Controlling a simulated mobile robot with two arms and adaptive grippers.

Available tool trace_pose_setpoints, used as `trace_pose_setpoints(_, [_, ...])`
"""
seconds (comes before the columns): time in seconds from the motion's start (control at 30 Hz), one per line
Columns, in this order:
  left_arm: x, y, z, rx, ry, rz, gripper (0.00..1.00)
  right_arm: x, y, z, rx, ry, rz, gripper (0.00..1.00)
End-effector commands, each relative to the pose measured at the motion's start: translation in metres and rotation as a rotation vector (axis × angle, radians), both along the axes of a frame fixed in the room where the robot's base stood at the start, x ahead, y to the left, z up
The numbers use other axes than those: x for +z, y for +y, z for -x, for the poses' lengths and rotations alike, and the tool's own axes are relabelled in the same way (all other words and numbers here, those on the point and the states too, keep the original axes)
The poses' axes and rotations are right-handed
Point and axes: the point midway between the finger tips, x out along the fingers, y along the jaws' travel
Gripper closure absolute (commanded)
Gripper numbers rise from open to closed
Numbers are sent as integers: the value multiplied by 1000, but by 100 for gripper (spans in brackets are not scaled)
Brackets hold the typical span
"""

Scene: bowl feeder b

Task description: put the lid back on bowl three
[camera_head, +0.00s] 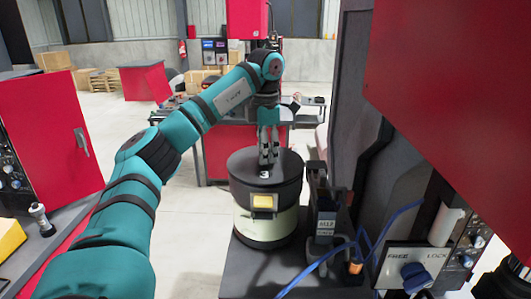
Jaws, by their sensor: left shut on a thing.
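Bowl three is the round feeder (265,226) with a pale lower body, a dark upper band and a yellow plate on its front. The dark round lid (287,166), with a white 3 on it, covers the top of the bowl. I see no clear gap between lid and bowl, but cannot tell whether it is fully seated. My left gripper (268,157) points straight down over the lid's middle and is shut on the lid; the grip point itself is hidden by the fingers.
A dark fixture (323,210) stands close to the bowl's right, with a blue cable (325,262) in front. A FREE/LOCK panel (407,266) with a blue knob is at lower right. A red panel (450,80) overhangs the right. Open floor (195,215) lies left of the bowl.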

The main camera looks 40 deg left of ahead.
Motion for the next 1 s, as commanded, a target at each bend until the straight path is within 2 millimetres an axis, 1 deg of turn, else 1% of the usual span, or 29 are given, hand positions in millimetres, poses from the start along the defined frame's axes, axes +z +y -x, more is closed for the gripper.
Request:
trace_pose_setpoints(0.03, [-4, 0, 0, 0, 0, 0, 100, 0, 0, 9, 0, 13, 1, 60])
trace_pose_setpoints(0.07, [-5, 0, 0, 0, -2, 1, 100, 0, -1, 12, 0, 19, 2, 60])
trace_pose_setpoints(0.17, [-7, 0, 0, 1, -2, 0, 100, 0, -1, 17, 0, 26, 3, 60])
trace_pose_setpoints(0.27, [-6, 0, 0, 1, -4, 0, 100, 0, -1, 14, 0, 21, 3, 60])
trace_pose_setpoints(0.47, [-9, 0, 0, 1, -2, 0, 100, 0, 0, -1, 0, -2, 0, 60])
trace_pose_setpoints(0.5, [-11, 0, 0, 1, -1, 0, 70, 0, 0, -3, 0, -6, 0, 60])
trace_pose_setpoints(0.67, [-10, 0, 0, 1, -1, 0, 49, 1, 0, -4, 0, -8, -1, 60])
trace_pose_setpoints(0.9, [-10, 0, 0, 1, -2, 0, 48, 0, 0, -2, 0, -5, -1, 60])
trace_pose_setpoints(1.0, [-6, 0, 0, 1, -3, 0, 48, 1, 0, 0, 1, -1, 0, 60])
